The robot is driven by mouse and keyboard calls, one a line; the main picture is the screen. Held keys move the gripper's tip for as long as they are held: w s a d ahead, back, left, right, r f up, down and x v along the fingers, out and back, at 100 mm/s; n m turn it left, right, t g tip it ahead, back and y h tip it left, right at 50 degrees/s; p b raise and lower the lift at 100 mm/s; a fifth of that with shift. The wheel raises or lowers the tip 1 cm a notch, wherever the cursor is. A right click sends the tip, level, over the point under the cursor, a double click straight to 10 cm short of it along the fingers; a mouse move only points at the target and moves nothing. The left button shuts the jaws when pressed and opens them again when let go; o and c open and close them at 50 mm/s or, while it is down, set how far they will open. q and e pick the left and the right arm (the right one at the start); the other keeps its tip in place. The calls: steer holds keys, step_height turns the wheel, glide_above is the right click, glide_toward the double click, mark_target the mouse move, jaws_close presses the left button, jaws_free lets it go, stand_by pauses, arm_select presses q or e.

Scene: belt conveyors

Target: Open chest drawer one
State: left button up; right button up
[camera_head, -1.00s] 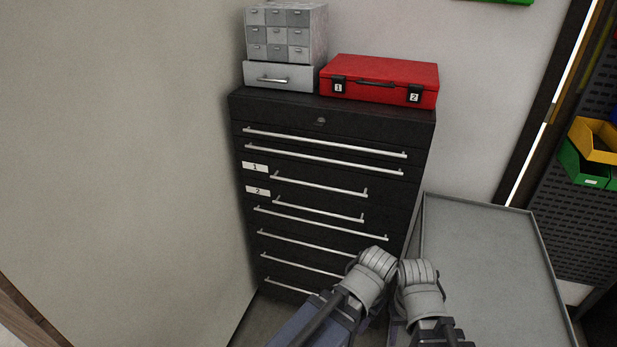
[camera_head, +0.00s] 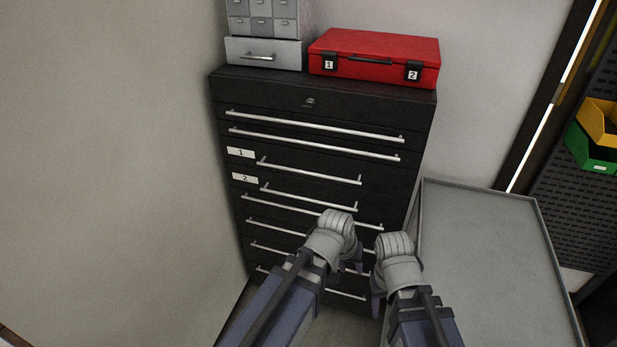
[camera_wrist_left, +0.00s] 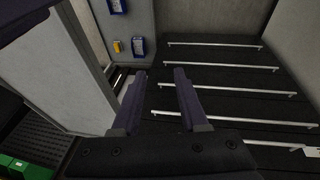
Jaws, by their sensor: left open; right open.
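The black drawer chest (camera_head: 320,101) stands against the wall, its drawers looking closed. Drawer one has a white "1" label (camera_head: 240,152) and a silver bar handle (camera_head: 308,170). My left gripper (camera_head: 352,264) is in front of the lower drawers, below and right of that handle and apart from it. In the left wrist view its two fingers (camera_wrist_left: 160,76) are spread and empty, with bar handles beyond them. My right gripper (camera_head: 377,292) is lower and to the right, near the chest's lower right edge. It is open, its fingers partly hidden behind its wrist.
The drawer labelled "2" (camera_head: 245,178) lies just below drawer one. A red case (camera_head: 372,48) and a small grey drawer cabinet (camera_head: 265,53) stand on the chest. A grey table (camera_head: 484,225) stands close on the right. A bare wall (camera_head: 110,150) is on the left.

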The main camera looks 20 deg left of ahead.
arm_select(q)
steer(key=w+a+n+t+h+b, duration=0.2)
steer(key=w+n+t+b, duration=0.15)
steer(key=w, duration=0.45)
steer(key=n+t+y+b, duration=0.3)
steer(key=n+t+b, duration=0.2)
steer(key=n+t, duration=0.65)
glide_toward(309, 174)
steer(key=w+r+n+g, duration=0.1)
steer(key=w+n+g, duration=0.1)
steer(key=w+n, duration=0.1)
steer(key=shift+m, duration=0.3)
steer(key=shift+w+d+f+b, duration=0.1)
steer(key=shift+w+f+b, duration=0.15)
steer(key=shift+w, duration=1.05)
steer(key=shift+w+d+f+b, duration=0.1)
steer(key=shift+w+f+b, duration=0.15)
steer(key=shift+w, duration=1.05)
steer(key=shift+w+d+f+b, duration=0.15)
steer(key=shift+w+b, duration=0.1)
steer(key=shift+w, duration=1.05)
steer(key=shift+a, duration=0.1)
steer(key=shift+s, duration=0.1)
jaws_close()
